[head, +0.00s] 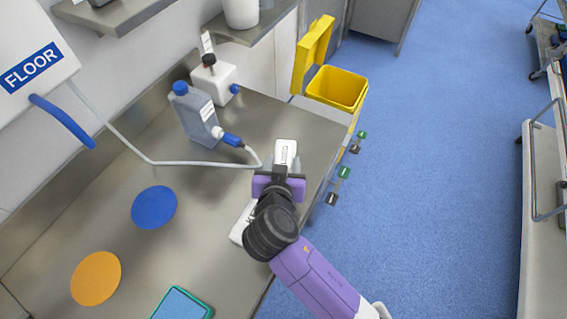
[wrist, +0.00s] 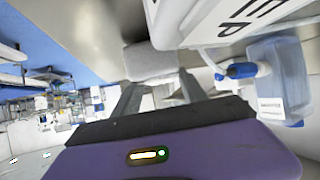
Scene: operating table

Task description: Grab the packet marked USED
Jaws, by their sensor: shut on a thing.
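A white packet (head: 287,150) with small dark lettering shows just beyond my gripper (head: 279,170) in the head view. The lettering is too small to read surely. My gripper is shut on this packet, and the jaws hide its near part. In the wrist view the pale packet (wrist: 152,60) sits between the fingertips (wrist: 158,86). I cannot tell whether it touches the table. A second white packet (head: 240,232) lies partly hidden under my arm. Its lettering ends in "EP" in the wrist view (wrist: 235,22).
A blue-capped bottle (head: 196,112) with a tube stands left of the gripper on the steel table (head: 110,205). A white box (head: 214,80) is behind it. Blue (head: 154,207) and orange (head: 95,278) discs and a teal-edged tray (head: 181,304) lie left. A yellow bin (head: 337,88) stands beyond the table.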

